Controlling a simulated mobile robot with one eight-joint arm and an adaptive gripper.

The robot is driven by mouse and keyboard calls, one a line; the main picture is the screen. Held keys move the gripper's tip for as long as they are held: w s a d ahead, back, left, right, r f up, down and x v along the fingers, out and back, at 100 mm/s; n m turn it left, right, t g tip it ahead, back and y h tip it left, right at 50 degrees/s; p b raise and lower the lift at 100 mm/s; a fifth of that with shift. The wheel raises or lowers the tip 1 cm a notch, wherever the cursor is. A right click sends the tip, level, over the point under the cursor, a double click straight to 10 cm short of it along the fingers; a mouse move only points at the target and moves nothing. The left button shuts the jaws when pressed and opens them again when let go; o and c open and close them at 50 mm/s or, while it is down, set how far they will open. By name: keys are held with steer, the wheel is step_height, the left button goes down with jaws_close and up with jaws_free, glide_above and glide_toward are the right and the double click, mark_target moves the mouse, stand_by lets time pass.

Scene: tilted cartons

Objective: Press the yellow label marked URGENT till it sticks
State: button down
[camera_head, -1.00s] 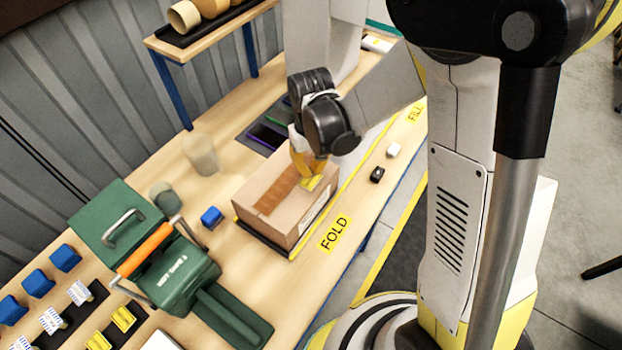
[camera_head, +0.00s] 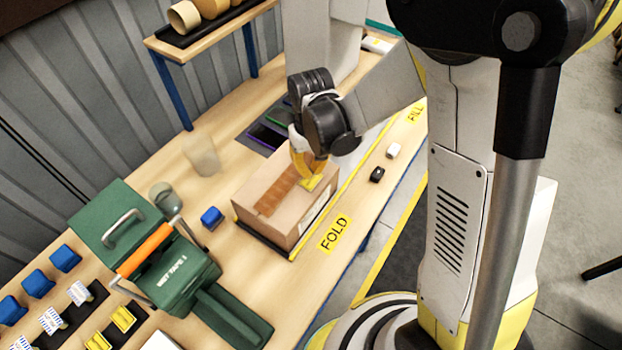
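A yellow label (camera_head: 313,183) lies on the top of the brown carton (camera_head: 255,222), at its right end. Its print is too small to read and part of it is hidden by my gripper. My gripper (camera_head: 308,176), with yellow fingers, points down at the label from above and appears to touch it or hover very close; I cannot tell which. Whether the fingers are open or shut does not show. A strip of brown tape (camera_head: 277,191) runs along the carton top. The carton sits on a dark mat on the workbench.
Small black (camera_head: 377,174) and white (camera_head: 393,151) items lie to the right. The bench by the FOLD marking (camera_head: 335,233) is clear.

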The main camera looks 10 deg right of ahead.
mark_target(311, 180)
steer(key=shift+f+b, duration=1.65)
steer(key=shift+f, duration=0.1)
steer(key=shift+r, duration=0.2)
stand_by(0.4)
step_height(311, 180, up, 7)
steer(key=p, duration=0.5)
steer(key=shift+f, duration=0.1)
stand_by(0.3)
steer(key=shift+d+r+b, duration=0.15)
steer(key=shift+r+b, duration=0.1)
steer(key=shift+b, duration=0.1)
steer(key=s+d+r+m+t+b, duration=0.3)
steer(key=s+d+r+t+b, duration=0.4)
steer(key=s, duration=0.5)
steer(key=shift+d+r+b, duration=0.55)
steer(key=shift+d+r, duration=0.1)
steer(key=shift+d, duration=0.55)
